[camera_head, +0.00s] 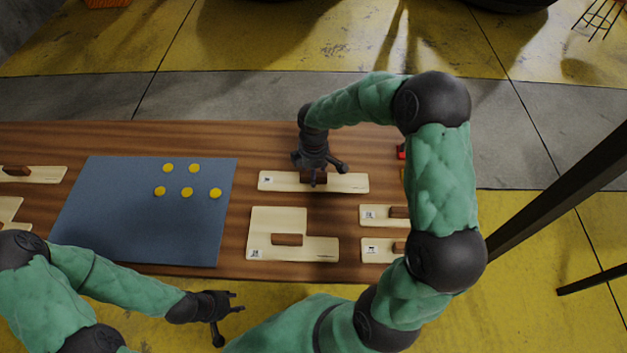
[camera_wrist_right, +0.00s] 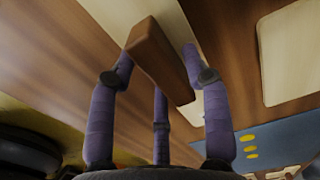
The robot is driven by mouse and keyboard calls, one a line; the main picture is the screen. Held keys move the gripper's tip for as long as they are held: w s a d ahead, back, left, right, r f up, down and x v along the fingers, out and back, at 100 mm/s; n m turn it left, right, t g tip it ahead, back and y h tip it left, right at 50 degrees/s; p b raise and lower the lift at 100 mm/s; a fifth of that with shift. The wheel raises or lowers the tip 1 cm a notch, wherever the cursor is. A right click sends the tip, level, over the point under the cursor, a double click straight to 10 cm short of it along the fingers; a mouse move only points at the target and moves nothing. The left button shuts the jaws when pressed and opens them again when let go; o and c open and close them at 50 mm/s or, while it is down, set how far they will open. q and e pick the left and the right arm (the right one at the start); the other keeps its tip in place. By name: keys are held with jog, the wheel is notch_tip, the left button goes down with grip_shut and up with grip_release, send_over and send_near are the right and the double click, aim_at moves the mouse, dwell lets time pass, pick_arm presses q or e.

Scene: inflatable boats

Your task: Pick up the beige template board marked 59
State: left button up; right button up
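Several beige boards with brown block handles and small labels lie on the wooden table; I cannot read 59 on any label. My right gripper (camera_head: 322,170) is over the long beige board (camera_head: 348,183) at the back, its fingers pointing down around the brown handle (camera_head: 308,178). In the right wrist view the fingers (camera_wrist_right: 160,65) straddle the handle (camera_wrist_right: 158,62), apparently spread, with the pale board (camera_wrist_right: 190,105) behind it. The board appears to lie flat. My left gripper (camera_head: 231,312) is open and empty, in front of the table's near edge.
An L-shaped beige board (camera_head: 262,222) lies nearer, with two smaller boards (camera_head: 373,215) (camera_head: 371,249) at its right, partly hidden by my right arm. A blue-grey mat (camera_head: 130,215) with several yellow discs (camera_head: 187,192) is left. More boards (camera_head: 48,174) lie at the far left.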

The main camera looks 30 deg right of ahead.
grip_shut()
jog(key=shift+r, duration=0.15)
